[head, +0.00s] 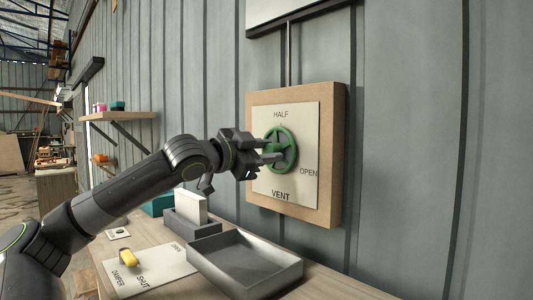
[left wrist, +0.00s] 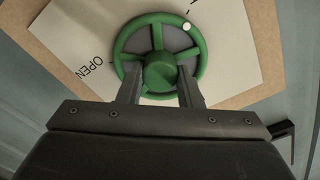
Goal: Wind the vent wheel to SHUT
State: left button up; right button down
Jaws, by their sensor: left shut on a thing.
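The green vent wheel (head: 283,149) is mounted upright on a pale plate (head: 300,195) marked HALF at the top, OPEN at the right and VENT below. In the head view my left gripper (head: 274,152) reaches the wheel from the left and hides part of it and the plate's left side. No SHUT marking shows on this plate. In the left wrist view, the gripper's fingers (left wrist: 159,74) are shut on the green hub of the wheel (left wrist: 196,60), one on each side. A white dot sits on the rim at upper right, near a dark tick. My right gripper is out of view.
A grey tray (head: 280,272) and a plate marked DAMPER and SHUT with a yellow handle (head: 129,257) are on the bench below. A grey holder with a white block (head: 191,207) stands behind them. A wooden shelf (head: 118,116) is on the wall at left.

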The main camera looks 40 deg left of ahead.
pick_arm(q)
jog(key=shift+f+n, duration=0.1)
jog(key=shift+n, duration=0.4)
jog(key=o, duration=1)
jog(key=s+b, duration=0.5)
jog(key=s+a+b, duration=0.1)
jog(key=s+b, duration=1.1)
jog(key=shift+s+a, duration=0.2)
jog(key=shift+a, duration=0.1)
